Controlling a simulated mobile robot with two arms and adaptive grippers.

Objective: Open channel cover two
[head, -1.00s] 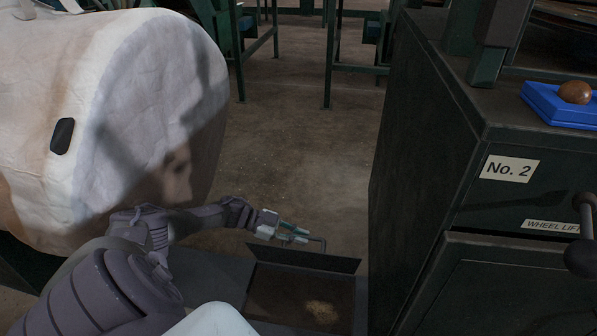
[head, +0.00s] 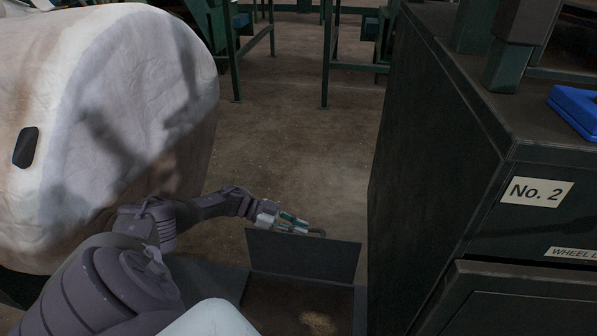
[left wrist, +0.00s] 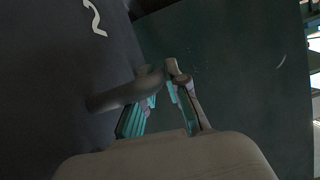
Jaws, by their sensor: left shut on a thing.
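The channel cover (head: 310,256) is a dark flat plate, raised to nearly upright at the far edge of a floor opening. A bar handle (head: 318,232) shows at its top edge in the head view. My left gripper (head: 290,222) is at that handle. In the left wrist view, the left gripper's fingers (left wrist: 160,108) are closed around the grey handle (left wrist: 122,95), and a white "2" marks the dark cover (left wrist: 75,70) beside it. The open channel (head: 285,306) below holds a pale grainy patch. My right gripper is out of view.
A big pale bulk bag (head: 130,120) hangs at the left, close to my left arm. A dark cabinet labelled No. 2 (head: 480,190) stands at the right, with a blue tray (head: 578,108) on top. Bare floor (head: 300,130) lies beyond the cover.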

